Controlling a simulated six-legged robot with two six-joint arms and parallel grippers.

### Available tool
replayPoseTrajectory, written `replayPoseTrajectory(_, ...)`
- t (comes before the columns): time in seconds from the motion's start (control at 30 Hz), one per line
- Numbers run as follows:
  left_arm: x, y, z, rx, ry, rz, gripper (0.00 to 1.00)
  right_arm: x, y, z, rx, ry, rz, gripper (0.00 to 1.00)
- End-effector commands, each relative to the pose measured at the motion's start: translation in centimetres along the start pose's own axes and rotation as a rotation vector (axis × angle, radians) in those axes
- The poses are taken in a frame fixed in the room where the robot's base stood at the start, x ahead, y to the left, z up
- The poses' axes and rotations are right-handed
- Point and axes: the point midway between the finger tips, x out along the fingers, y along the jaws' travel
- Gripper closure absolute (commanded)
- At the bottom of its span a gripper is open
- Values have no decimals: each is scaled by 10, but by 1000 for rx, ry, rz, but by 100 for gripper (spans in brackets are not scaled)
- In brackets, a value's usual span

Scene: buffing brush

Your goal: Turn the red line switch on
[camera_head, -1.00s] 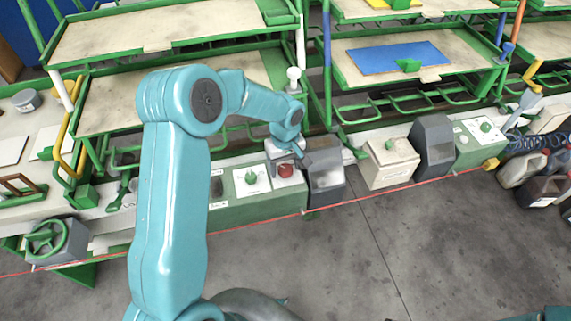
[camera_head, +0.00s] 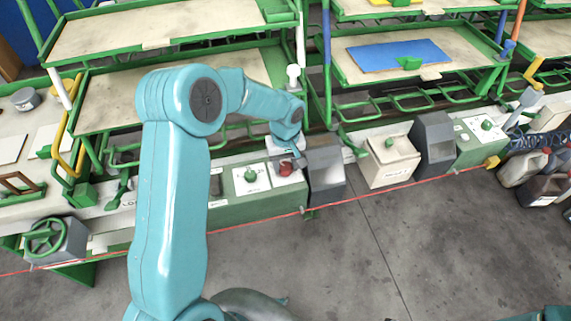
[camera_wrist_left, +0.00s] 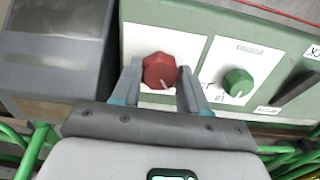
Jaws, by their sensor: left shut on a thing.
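The red line switch (camera_head: 285,169) is a red knob on a white plate on the green control box (camera_head: 255,208). In the left wrist view the red knob (camera_wrist_left: 159,70) carries a white pointer mark, which points down and slightly right in that picture. My left gripper (camera_wrist_left: 157,77) has a finger on each side of the knob and is shut on it. In the head view this gripper (camera_head: 287,158) reaches down to the knob from behind, and its fingers are small and partly hidden. My right gripper is not in view.
A green knob (camera_head: 250,174) sits beside the red one on its own white plate. A dark grey box (camera_head: 325,172) stands close on the right. A beige box (camera_head: 388,162) is farther right. Green-framed racks rise behind, and a red line (camera_head: 400,186) runs along the front.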

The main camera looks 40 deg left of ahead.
Motion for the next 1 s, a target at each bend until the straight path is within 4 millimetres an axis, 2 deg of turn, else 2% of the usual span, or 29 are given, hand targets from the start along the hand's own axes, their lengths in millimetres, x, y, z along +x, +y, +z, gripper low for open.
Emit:
replayPoseTrajectory(0.4,1,0,-1,374,3,0,87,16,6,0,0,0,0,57)
replayPoseTrajectory(1.0,-1,-1,-2,943,4,1,87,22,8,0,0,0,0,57)
